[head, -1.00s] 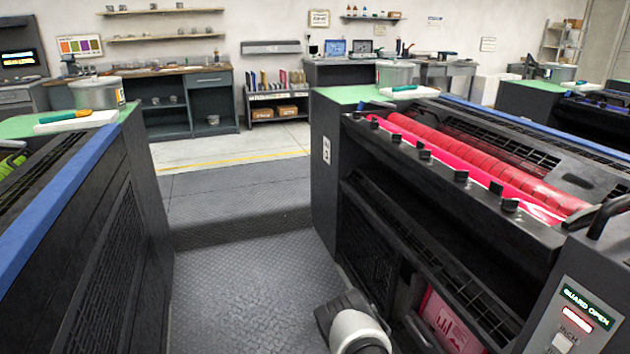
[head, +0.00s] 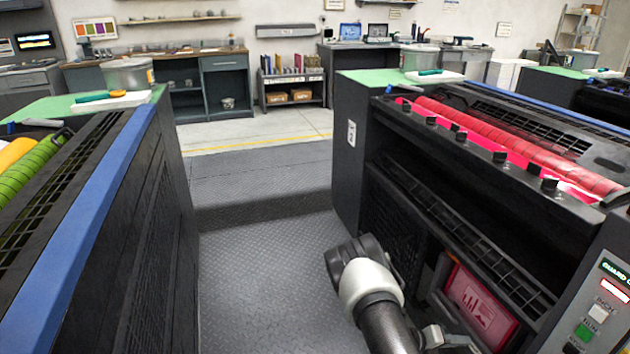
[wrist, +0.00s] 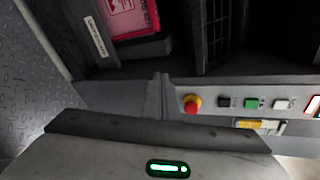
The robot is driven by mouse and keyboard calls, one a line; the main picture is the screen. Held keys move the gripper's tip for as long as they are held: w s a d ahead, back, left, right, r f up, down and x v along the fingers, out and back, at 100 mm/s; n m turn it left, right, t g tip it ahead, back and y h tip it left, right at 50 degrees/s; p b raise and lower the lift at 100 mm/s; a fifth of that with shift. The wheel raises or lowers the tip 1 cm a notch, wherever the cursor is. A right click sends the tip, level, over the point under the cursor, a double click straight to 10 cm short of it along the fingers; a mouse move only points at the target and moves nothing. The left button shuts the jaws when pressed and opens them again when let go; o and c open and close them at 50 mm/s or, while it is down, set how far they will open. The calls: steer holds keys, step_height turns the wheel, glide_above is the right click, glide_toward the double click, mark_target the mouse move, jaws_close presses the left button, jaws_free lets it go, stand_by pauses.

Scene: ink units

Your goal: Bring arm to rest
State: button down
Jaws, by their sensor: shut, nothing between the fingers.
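My arm (head: 372,290) shows at the bottom of the head view, with a dark joint and a pale link, in the aisle beside the right-hand ink unit. My gripper (wrist: 160,84) shows in the wrist view as two narrow grey fingers pressed together, with nothing between them. It points toward the side of the unit, near a control panel with a red emergency knob (wrist: 192,104) on a yellow base. In the head view I cannot make out the fingers.
The right ink unit (head: 352,190) has red rollers and an open lower bay holding a pink-red container (head: 480,308). The left unit (head: 150,215) has green rollers. The diamond-plate aisle (head: 265,260) between them is clear. Benches and a shelf stand at the back.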

steer(key=s+a+r+m+g+y, duration=0.1)
steer(key=s+a+r+m+y, duration=0.15)
steer(key=r+m, duration=0.6)
steer(key=s+a+r+m+g+y, duration=0.15)
steer(key=a+r+m, duration=0.3)
steer(key=r, duration=0.65)
steer(key=s+a+r+m+g+y, duration=0.1)
steer(key=a+r+m+y, duration=0.1)
steer(key=r+m, duration=0.6)
steer(key=s+a+r+m+t+y, duration=0.75)
steer(key=s+a+r+m, duration=0.55)
steer(key=s+a+r, duration=0.5)
step_height(320, 180, up, 26)
steer(key=w+p, duration=0.1)
steer(key=p, duration=2.4)
steer(key=shift+g, duration=0.4)
steer(key=shift+w+d+y, duration=0.1)
steer(key=shift+w+y, duration=0.05)
steer(key=shift+y, duration=0.1)
